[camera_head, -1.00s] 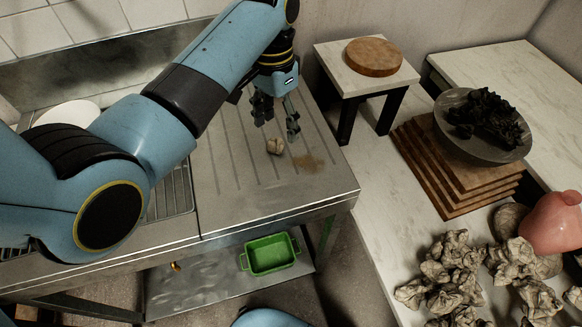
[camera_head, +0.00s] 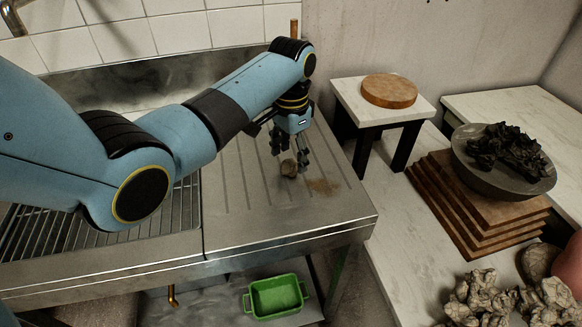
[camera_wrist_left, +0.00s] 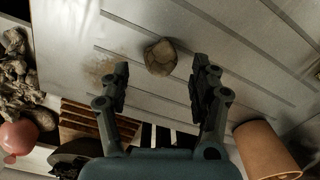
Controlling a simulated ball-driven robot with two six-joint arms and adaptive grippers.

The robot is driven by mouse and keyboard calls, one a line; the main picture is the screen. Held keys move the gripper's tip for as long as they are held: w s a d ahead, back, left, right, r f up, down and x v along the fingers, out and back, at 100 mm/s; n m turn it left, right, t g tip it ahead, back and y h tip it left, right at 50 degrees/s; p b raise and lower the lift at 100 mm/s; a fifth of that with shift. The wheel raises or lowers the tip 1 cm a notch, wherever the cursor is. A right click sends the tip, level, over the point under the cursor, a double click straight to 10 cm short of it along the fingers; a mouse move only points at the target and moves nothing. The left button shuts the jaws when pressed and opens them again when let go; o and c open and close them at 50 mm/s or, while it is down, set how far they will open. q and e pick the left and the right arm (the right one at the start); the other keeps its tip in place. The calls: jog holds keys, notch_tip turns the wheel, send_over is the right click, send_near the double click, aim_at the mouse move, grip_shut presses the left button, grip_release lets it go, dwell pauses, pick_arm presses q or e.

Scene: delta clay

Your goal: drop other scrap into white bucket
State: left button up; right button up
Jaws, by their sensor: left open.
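A small beige lump of clay scrap (camera_head: 289,168) lies on the ridged steel drainboard (camera_head: 235,215). The scrap also shows in the left wrist view (camera_wrist_left: 161,57), just beyond the fingertips and roughly centred between them. My left gripper (camera_head: 290,158) is open, pointing down close over the scrap. Its two fingers are spread apart in the left wrist view (camera_wrist_left: 162,78), with nothing held. I cannot tell whether a finger touches the scrap. I do not see a white bucket now. My right gripper is out of view.
A dusty brown patch (camera_head: 323,187) lies beside the scrap. A small stand (camera_head: 345,92) with a round board (camera_head: 389,91) is behind. Stacked boards (camera_head: 450,212) bear a bowl (camera_head: 462,160) of dark pieces. Crumpled clay (camera_head: 480,300) lies lower right. A green tray (camera_head: 276,297) is below.

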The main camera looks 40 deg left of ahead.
aim_at(291, 163)
pick_arm(q)
notch_tip(291, 163, down, 3)
jog(key=shift+r, duration=0.2)
jog(key=shift+f, duration=0.3)
jog(key=c, duration=1.2)
grip_shut()
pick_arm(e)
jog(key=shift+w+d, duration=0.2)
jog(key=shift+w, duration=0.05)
